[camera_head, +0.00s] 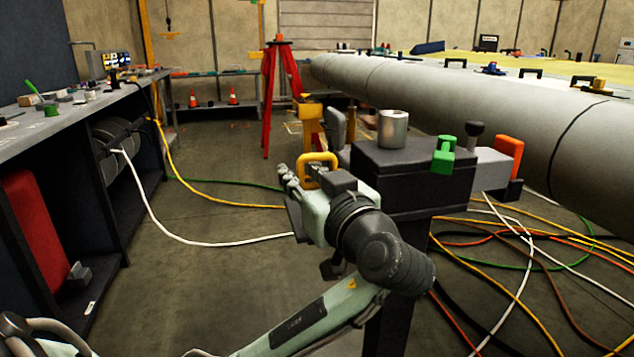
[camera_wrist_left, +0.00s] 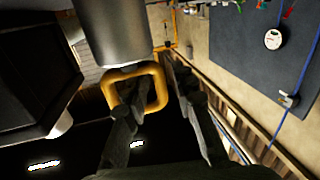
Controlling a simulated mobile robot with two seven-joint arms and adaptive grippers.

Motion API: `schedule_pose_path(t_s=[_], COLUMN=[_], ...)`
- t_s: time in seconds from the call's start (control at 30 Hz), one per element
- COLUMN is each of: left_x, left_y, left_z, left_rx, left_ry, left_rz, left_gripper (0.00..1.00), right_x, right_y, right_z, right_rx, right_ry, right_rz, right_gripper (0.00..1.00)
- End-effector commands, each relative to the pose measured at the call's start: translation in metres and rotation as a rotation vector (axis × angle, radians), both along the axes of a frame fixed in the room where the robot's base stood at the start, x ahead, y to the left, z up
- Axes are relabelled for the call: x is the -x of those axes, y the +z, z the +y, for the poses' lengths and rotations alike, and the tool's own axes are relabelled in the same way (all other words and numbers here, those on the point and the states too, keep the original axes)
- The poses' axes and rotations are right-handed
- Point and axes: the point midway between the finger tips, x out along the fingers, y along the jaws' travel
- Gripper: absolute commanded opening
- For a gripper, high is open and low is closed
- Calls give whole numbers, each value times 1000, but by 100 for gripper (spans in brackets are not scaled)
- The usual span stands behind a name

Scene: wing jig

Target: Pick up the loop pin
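The loop pin is a yellow rounded loop (camera_head: 317,157); in the head view it shows just behind my left gripper (camera_head: 293,192), which hides its lower part. In the left wrist view the loop (camera_wrist_left: 155,77) sits beside a grey cylinder. The two dark fingers of the left gripper (camera_wrist_left: 158,80) stand apart there. One finger overlaps the loop's opening and the other is to the right of the loop, so the loop's right side appears between them. I cannot tell whether they touch it. My right gripper is not in view.
A dark block on a post (camera_head: 410,165) carries a grey cylinder (camera_head: 393,128), a green clamp-like piece (camera_head: 443,155) and an orange loop (camera_head: 510,153). A long grey wing (camera_head: 470,100) lies behind. A workbench (camera_head: 60,125) stands at left. Cables cross the floor.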

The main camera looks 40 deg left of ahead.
Motion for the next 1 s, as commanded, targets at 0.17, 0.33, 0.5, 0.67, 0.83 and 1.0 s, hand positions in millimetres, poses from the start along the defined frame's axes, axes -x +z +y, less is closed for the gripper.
schedule_pose_path(t_s=[0.17,0.33,0.5,0.67,0.83,1.0], left_x=[0,0,0,0,0,0], left_y=[0,0,0,8,39,73], left_z=[0,0,0,0,-1,-1], left_rx=[0,0,0,1,4,4], left_ry=[0,0,0,0,-1,-1], left_rz=[0,1,0,-3,-8,-7], left_gripper=[0,0,0,0,0,0], right_x=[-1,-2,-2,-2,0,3], right_y=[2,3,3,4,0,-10], right_z=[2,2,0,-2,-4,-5], right_rx=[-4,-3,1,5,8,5], right_ry=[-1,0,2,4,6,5], right_rz=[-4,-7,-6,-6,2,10], right_gripper=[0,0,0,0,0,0])
